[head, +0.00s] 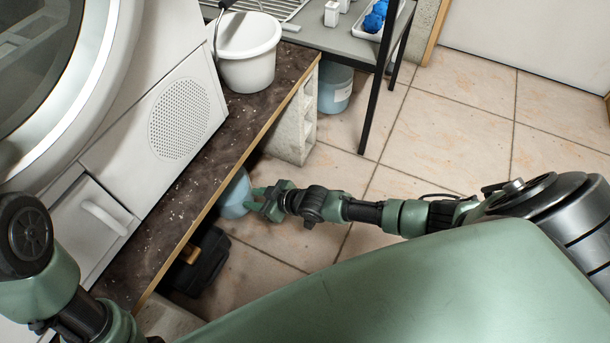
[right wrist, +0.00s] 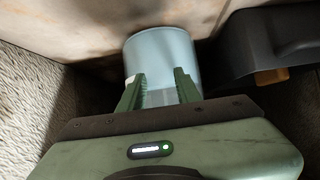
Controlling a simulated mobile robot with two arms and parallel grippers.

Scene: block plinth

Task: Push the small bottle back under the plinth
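The small bottle (head: 235,193) is pale blue and stands at the front edge of the plinth board (head: 186,185), partly hidden under it. It also shows in the right wrist view (right wrist: 162,55), straight ahead of my right gripper (right wrist: 160,73). In the head view the right gripper (head: 262,198) reaches in low from the right, right beside the bottle. Its two green fingers are apart, with nothing clearly held between them. The fingertips overlap the bottle's near side; I cannot tell whether they touch it. My left gripper is out of view.
A black toolbox (head: 205,262) lies beside the bottle under the board edge. A concrete block (head: 293,125) supports the board at the far end. A white bucket (head: 248,60) and a washing machine stand on top. Another blue container (head: 334,90) is under the shelf. Tiled floor to the right is clear.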

